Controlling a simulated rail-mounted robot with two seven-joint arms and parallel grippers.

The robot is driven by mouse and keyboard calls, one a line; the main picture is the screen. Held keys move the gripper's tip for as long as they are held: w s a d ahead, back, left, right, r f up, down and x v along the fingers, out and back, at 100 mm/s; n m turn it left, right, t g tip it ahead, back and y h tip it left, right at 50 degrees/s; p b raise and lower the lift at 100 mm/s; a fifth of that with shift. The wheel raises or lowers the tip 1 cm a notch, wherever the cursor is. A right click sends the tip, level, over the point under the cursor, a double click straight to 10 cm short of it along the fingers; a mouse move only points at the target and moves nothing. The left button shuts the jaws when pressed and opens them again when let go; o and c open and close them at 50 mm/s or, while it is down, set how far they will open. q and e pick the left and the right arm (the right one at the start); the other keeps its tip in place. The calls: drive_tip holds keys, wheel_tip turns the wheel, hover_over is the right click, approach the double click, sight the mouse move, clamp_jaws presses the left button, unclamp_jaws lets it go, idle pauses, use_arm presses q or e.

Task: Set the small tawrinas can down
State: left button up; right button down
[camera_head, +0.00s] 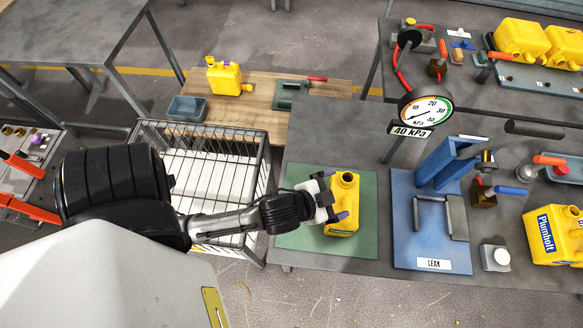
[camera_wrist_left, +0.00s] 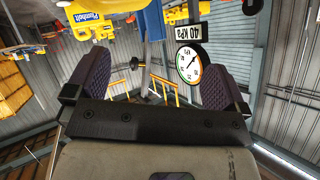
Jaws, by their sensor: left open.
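A small yellow can (camera_head: 346,187) with an open round mouth stands upright on the green mat (camera_head: 292,236) at the table's near left. I cannot read its label well enough to name it. My left gripper (camera_head: 335,195) is open at the can's left side, its purple-padded fingers level with the can's upper part. In the left wrist view the two fingers (camera_wrist_left: 155,82) are wide apart with nothing gripped between them. Whether a finger touches the can is not clear. My right gripper is not in view.
A blue leak stand (camera_head: 405,253) and a pressure gauge (camera_head: 427,108) stand right of the mat. A yellow Plumholt can (camera_head: 556,238) is at the right edge. A wire basket (camera_head: 262,172) is left of the table. Another yellow can (camera_head: 226,77) stands on a wooden table behind.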

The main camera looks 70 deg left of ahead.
use_arm(q)
drive_tip(key=s+f+n+g+h, duration=0.1)
drive_tip(key=s+f+g, duration=0.7)
drive_tip(key=s, duration=0.6)
drive_tip(key=shift+f+g, duration=0.4)
drive_tip(key=shift+f, duration=0.15)
wheel_tip(320, 180, up, 21)
drive_tip(key=p, duration=2.1)
